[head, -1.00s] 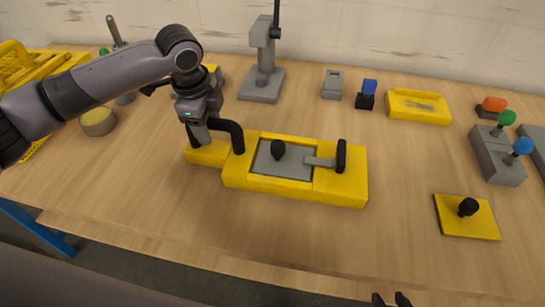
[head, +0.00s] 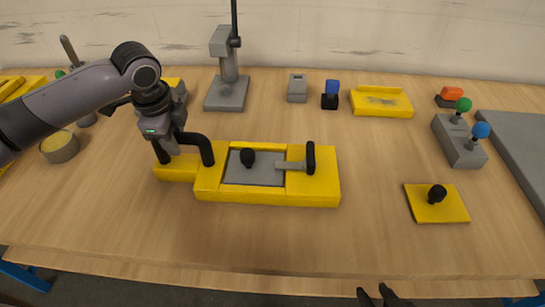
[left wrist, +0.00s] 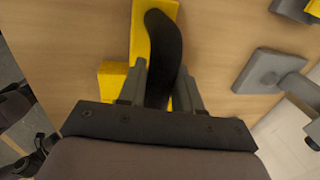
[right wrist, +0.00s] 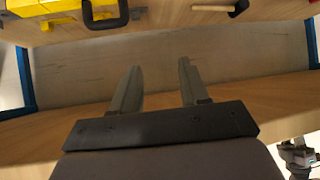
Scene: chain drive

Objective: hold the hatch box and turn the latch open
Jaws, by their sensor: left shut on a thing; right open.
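The yellow hatch box (head: 265,196) lies on the table, with a grey hatch plate (head: 262,172) and a black knob (head: 247,158) on it. The latch (head: 311,158) is a grey bar with an upright black handle; the bar reaches left over the plate's edge. My left gripper (head: 170,150) is at the box's left end, shut on the black curved handle (left wrist: 165,55), which stands between its fingers in the left wrist view. My right gripper (head: 378,296) is open and empty at the table's front edge, apart from the box; its two spread fingers show in the right wrist view (right wrist: 155,85).
A yellow plate with a black knob (head: 437,204) lies to the right. A grey block with green and blue knobs (head: 459,143), a yellow tray (head: 381,103) and a grey stand (head: 228,90) are farther back. The table in front of the box is clear.

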